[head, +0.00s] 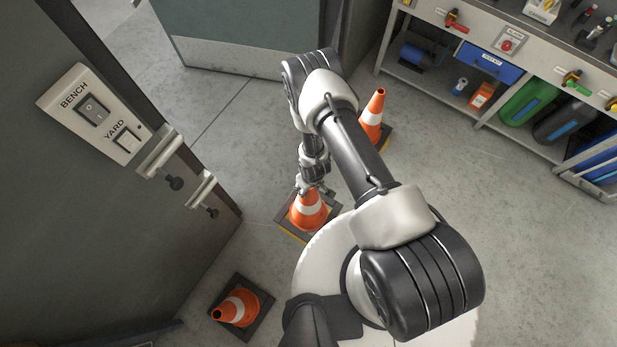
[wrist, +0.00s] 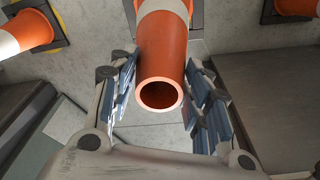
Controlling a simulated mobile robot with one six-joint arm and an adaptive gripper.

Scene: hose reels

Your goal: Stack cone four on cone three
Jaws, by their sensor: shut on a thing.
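My gripper (head: 313,188) is shut on the top of an orange cone (head: 306,217) with a white band. In the wrist view my gripper's fingers (wrist: 161,85) lie on either side of this held cone (wrist: 162,60), whose open round tip faces the camera. It looks upright over a dark square base with a yellow edge; I cannot tell whether it touches the floor. A second cone (head: 377,108) stands to the upper right, partly behind my arm. A third cone (head: 237,307) stands at the lower left on a dark base. No numbers are readable on the cones.
A grey wall panel with a BENCH and YARD switch plate (head: 94,114) and handles stands at the left. A workbench with shelves (head: 484,70) stands at the upper right. The concrete floor (head: 470,190) between it and me is clear.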

